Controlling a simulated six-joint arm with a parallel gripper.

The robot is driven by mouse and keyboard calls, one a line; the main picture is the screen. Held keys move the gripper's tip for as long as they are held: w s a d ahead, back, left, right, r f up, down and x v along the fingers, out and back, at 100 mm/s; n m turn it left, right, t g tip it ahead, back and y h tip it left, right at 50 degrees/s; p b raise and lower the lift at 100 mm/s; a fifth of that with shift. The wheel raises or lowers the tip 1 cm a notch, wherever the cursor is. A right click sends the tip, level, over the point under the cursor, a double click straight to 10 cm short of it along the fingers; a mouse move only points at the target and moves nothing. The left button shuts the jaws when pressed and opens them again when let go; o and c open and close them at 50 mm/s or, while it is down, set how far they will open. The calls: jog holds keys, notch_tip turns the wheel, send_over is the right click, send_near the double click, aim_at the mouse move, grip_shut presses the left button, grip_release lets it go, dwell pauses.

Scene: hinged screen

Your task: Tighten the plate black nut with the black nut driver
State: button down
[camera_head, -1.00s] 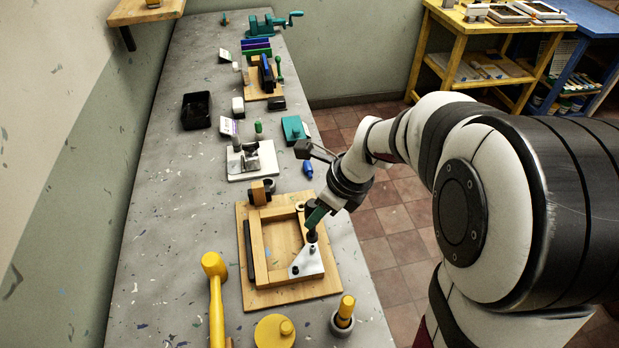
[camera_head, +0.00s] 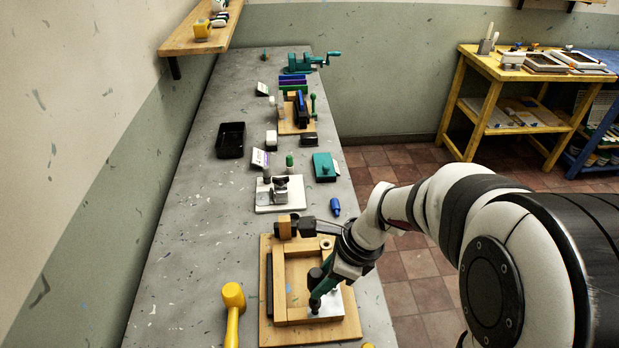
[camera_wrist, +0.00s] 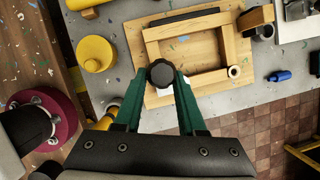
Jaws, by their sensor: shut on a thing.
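My gripper (camera_head: 323,287) has green fingers, shut on the black nut driver (camera_head: 315,275). In the wrist view the driver's round ribbed knob (camera_wrist: 161,73) sits between the fingertips. The driver looks upright over the left part of the silver plate (camera_head: 331,305), which lies at the near right corner of the wooden frame. A sliver of the plate (camera_wrist: 164,92) shows below the knob in the wrist view. A dark piece shows under the driver at the plate's left corner; I cannot tell whether driver and nut touch. The fingers and driver hide much of the plate.
The wooden frame (camera_head: 279,290) lies on a wooden board (camera_head: 267,338). A yellow mallet (camera_head: 233,300) lies to its left. A white-based fixture (camera_head: 270,208), a blue piece (camera_head: 335,207) and a teal block (camera_head: 324,170) stand beyond. A black tray (camera_head: 230,143) is farther back.

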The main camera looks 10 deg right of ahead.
jog(key=shift+f, duration=0.4)
jog(key=shift+f, duration=0.25)
jog(key=shift+f, duration=0.65)
jog(key=shift+f, duration=0.15)
dwell(0.4)
jog(key=shift+s+m+t, duration=0.1)
jog(key=shift+m+t, duration=0.2)
jog(key=shift+m, duration=0.2)
jog(key=shift+r, duration=2.4)
